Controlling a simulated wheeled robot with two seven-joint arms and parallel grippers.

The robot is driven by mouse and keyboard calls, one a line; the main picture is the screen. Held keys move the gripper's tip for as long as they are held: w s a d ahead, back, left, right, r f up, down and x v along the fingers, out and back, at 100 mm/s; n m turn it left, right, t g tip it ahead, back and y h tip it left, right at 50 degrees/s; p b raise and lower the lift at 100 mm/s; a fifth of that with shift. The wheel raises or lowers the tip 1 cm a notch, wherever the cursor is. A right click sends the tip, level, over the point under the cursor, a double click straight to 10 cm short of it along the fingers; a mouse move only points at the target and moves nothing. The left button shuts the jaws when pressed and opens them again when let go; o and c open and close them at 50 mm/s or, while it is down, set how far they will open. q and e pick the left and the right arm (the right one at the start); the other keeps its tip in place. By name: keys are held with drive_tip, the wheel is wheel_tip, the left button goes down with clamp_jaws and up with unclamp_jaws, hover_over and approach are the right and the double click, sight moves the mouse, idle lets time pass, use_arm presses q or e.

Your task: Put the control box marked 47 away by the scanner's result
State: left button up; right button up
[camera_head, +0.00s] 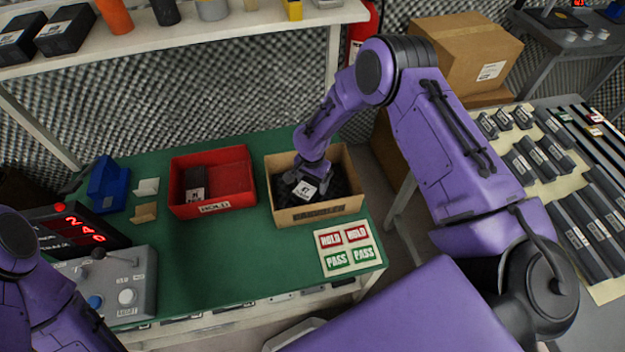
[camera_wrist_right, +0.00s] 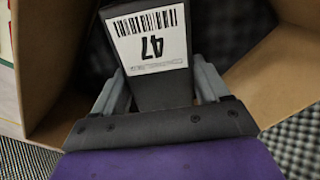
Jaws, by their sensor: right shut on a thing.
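My right gripper (camera_head: 316,178) is inside the open cardboard box (camera_head: 318,212), above its dark foam lining. It is shut on the control box marked 47 (camera_head: 305,190), a dark block with a white label. In the right wrist view the gripper (camera_wrist_right: 162,90) has a finger on each side of the control box (camera_wrist_right: 165,85), and its barcode and 47 show. The red bin (camera_head: 213,209) labelled HOLD stands left of the cardboard box, with a dark box (camera_head: 195,183) in it. A display with red digits (camera_head: 85,228), too small to read surely, stands at the left. My left gripper is out of view.
A grey button console (camera_head: 121,289) and a blue holder (camera_head: 108,186) are at the left of the green table (camera_head: 220,260). A HOLD and PASS card (camera_head: 347,247) lies front right. A side table (camera_head: 600,285) carries several dark boxes. A shelf (camera_head: 180,38) spans the back.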

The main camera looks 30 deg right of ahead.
sight(312, 181)
drive_tip(key=shift+w+f, duration=0.1)
drive_tip(key=shift+f, duration=0.3)
drive_tip(key=o, duration=1.3)
drive_tip(key=shift+r, duration=0.25)
drive_tip(key=shift+r+p, duration=0.55)
drive_tip(key=shift+r, duration=0.15)
wheel_tip(312, 181, up, 11)
drive_tip(key=b, duration=0.1)
drive_tip(key=shift+r, duration=0.2)
